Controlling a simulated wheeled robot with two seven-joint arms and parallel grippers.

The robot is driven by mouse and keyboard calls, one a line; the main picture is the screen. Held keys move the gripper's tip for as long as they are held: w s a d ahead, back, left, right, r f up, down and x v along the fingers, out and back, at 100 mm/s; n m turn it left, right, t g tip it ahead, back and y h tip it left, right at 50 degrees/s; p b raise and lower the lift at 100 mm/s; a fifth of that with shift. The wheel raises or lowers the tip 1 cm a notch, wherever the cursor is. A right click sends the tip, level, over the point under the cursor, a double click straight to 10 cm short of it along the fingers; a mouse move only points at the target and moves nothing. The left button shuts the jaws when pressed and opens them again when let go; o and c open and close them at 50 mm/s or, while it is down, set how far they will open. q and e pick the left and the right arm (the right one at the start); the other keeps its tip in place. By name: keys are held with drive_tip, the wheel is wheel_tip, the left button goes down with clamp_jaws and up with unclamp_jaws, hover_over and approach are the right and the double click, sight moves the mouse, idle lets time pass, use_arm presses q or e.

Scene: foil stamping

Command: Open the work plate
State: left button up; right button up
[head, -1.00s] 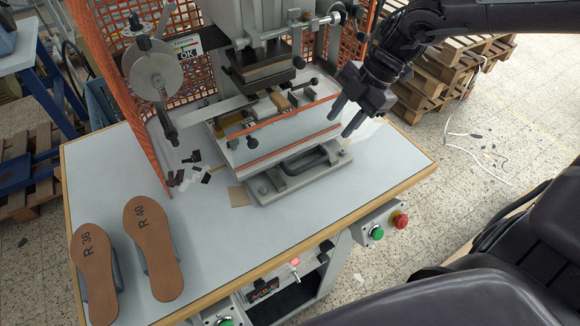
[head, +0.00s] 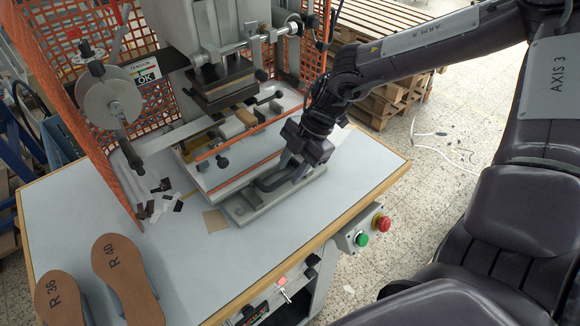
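The work plate (head: 232,158) is a light grey plate with orange strips, lying low in the stamping machine under the raised press head (head: 222,85). A dark U-shaped handle (head: 268,183) is at its front edge. My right gripper (head: 292,170) is down at the right end of this handle, its fingers pointing down and left. The fingers overlap the handle in the picture, and I cannot tell whether they are closed on it. My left gripper is not in view.
Orange mesh guards (head: 80,112) flank the machine. Two brown insoles, marked R 36 (head: 60,298) and R 40 (head: 124,275), lie at the front left of the table. Small dark and white scraps lie left of the plate. Green and red buttons (head: 382,223) sit at the table's front.

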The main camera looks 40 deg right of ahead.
drive_tip(key=shift+a+f, duration=0.25)
drive_tip(key=shift+f, duration=0.2)
clamp_jaws()
